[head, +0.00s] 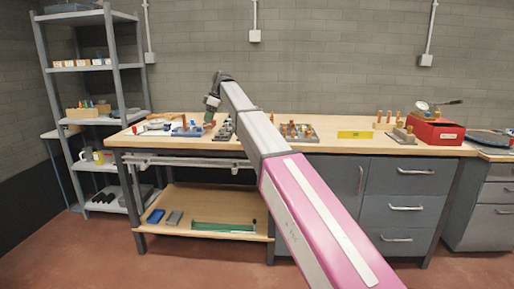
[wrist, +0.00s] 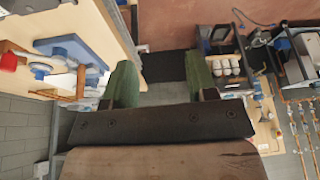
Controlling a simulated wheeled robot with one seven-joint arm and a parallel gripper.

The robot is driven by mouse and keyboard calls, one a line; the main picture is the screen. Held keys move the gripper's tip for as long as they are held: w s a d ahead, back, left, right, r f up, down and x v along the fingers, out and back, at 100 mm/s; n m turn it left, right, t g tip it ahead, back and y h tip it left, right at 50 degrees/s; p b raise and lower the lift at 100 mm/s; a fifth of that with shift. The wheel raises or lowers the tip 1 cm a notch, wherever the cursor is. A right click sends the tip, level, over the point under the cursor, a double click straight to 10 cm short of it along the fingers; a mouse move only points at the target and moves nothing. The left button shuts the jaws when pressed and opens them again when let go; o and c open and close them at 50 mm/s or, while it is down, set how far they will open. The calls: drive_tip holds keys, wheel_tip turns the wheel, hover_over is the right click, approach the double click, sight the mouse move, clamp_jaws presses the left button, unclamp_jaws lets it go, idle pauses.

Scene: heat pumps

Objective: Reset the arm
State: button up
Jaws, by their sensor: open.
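My arm reaches from the lower right of the head view up over the workbench (head: 350,148), and its far end bends down at the left. My gripper (head: 212,103) is small there, above the left part of the bench top. In the wrist view my gripper (wrist: 162,78) shows two green fingers spread wide apart, with nothing between them. The bench edge (wrist: 122,38) runs close by the left finger. A blue tray (wrist: 75,50) with small parts lies left of that finger. My arm hides part of the bench middle in the head view.
A grey shelf unit (head: 98,67) stands left of the bench. On the bench are a parts tray (head: 298,138), a yellow block (head: 355,134) and a red box (head: 436,131). A lower shelf (head: 200,222) holds a green item. Free floor shows in front.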

drive_tip(key=s+d+f+m+h, duration=0.1)
drive_tip(key=s+d+f+m, duration=0.25)
drive_tip(key=d+f, duration=0.5)
drive_tip(key=s+d+f+m, duration=0.35)
drive_tip(key=d+f, duration=0.25)
drive_tip(key=f, duration=0.5)
drive_tip(key=s+d+f+m+h, duration=0.15)
drive_tip(key=s+d+f, duration=0.25)
drive_tip(key=d+f, duration=0.45)
drive_tip(key=s+d+f+m+h, duration=0.1)
drive_tip(key=s+d+f+m, duration=0.4)
drive_tip(key=s+d+f, duration=0.4)
drive_tip(key=s+d+f+m+h, duration=0.1)
drive_tip(key=s+d+f+m, duration=0.4)
drive_tip(key=s, duration=0.8)
drive_tip(key=d+f, duration=0.3)
drive_tip(key=f, duration=0.2)
drive_tip(key=shift+s+d+f, duration=0.25)
drive_tip(key=shift+d, duration=0.1)
